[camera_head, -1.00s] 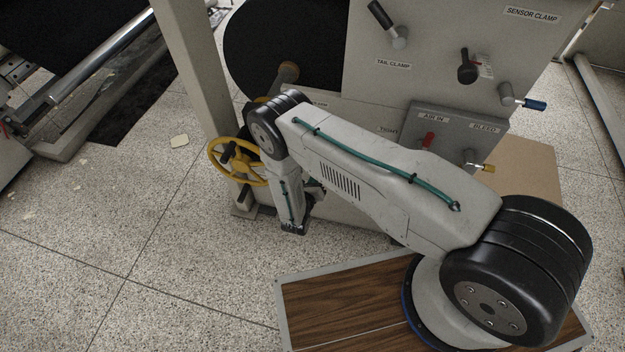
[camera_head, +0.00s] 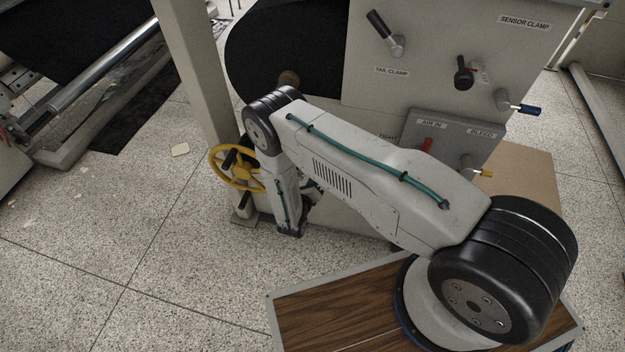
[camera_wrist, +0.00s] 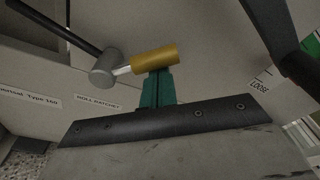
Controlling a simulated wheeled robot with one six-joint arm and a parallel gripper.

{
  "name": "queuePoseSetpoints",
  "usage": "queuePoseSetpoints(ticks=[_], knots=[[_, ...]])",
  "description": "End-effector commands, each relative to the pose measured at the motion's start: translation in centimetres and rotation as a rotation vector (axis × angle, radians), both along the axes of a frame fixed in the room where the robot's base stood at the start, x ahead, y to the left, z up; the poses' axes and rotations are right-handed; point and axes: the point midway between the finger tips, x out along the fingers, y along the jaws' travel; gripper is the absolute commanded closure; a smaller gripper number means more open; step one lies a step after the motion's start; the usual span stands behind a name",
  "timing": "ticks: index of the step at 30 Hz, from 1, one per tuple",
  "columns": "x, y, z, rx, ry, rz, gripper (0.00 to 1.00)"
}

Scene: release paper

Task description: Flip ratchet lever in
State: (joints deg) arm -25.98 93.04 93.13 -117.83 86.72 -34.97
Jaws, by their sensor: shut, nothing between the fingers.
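In the wrist view, the ratchet lever shows as a grey hub (camera_wrist: 105,69) with a pale pin and a yellow cylindrical knob (camera_wrist: 155,58), beside the label "ROLL RATCHET" (camera_wrist: 98,103). A black bar runs from the hub to the upper left. My gripper (camera_wrist: 157,76) shows as teal fingers, shut and empty. The fingertips are at the lower side of the yellow knob in the picture; I cannot tell whether they touch it. In the head view my own arm hides the gripper and the ratchet lever.
A yellow handwheel (camera_head: 236,168) stands left of my arm. The grey panel carries a tail clamp lever (camera_head: 385,33), a blue-tipped lever (camera_head: 520,108) and an air-in/bleed box (camera_head: 455,140). A dark bar (camera_wrist: 285,45) crosses the wrist view's upper right. The floor at left is mostly clear.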

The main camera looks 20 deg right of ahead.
Motion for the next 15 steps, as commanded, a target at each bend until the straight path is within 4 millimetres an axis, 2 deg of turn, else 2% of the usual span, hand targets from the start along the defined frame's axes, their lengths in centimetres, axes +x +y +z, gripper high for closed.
queuePoseSetpoints(ticks=[9, 15], knots=[[0.1, -0.1, -0.1, 0.001, -0.002, 0.001, 1.0], [-0.4, -1.5, -1.9, 0.0, 0.001, 0.004, 1.0]])
